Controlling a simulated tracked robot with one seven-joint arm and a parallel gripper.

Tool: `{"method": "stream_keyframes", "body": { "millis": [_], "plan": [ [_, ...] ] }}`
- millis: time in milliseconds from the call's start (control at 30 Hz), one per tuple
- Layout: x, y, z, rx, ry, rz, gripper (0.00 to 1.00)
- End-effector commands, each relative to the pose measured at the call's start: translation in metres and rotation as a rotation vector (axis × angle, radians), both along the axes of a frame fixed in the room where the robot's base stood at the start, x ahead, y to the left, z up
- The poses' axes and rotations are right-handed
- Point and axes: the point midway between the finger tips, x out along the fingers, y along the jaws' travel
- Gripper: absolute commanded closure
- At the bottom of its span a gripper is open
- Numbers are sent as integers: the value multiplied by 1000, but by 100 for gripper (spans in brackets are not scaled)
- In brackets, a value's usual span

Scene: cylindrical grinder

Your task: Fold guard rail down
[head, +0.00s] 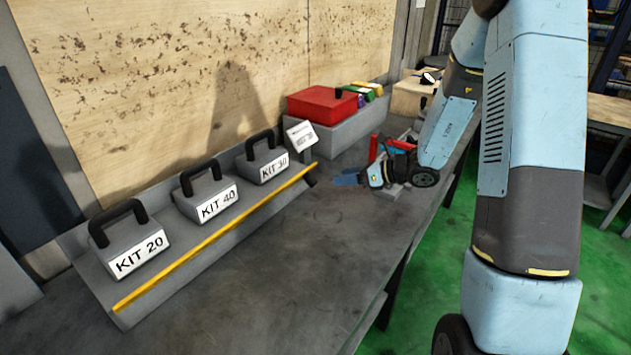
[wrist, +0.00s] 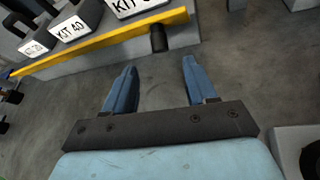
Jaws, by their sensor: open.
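The guard rail is a long yellow bar (head: 215,237) running along the front of the grey kit rack in the head view. It also crosses the upper left of the wrist view (wrist: 100,42). A black knob (wrist: 158,39) sits at its right end, and shows small in the head view (head: 311,180). My gripper (wrist: 160,66) has two blue fingers, open and empty. The knob lies beyond the fingertips, roughly between them in the picture, with a gap. In the head view my gripper (head: 347,179) is right of the knob, low over the bench; its exact height is unclear.
Three handled grey blocks, KIT 20 (head: 132,243), KIT 40 (head: 207,197) and KIT 30 (head: 265,162), stand behind the rail. A red box (head: 322,104) sits on a grey block at the back. A small white sign (head: 300,135) stands at the rack's right end. The bench front (head: 300,260) is clear.

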Motion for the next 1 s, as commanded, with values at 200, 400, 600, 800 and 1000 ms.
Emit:
{"method": "stream_keyframes", "body": {
  "millis": [200,400,600,800,1000],
  "plan": [
    [15,35,-15,0,0,3,44],
    [27,62,-27,-1,-1,4,44],
    [36,80,-35,-1,-2,3,44],
    [39,86,-38,-1,-1,2,44],
    [39,87,-38,-1,-1,2,44]
  ]
}}
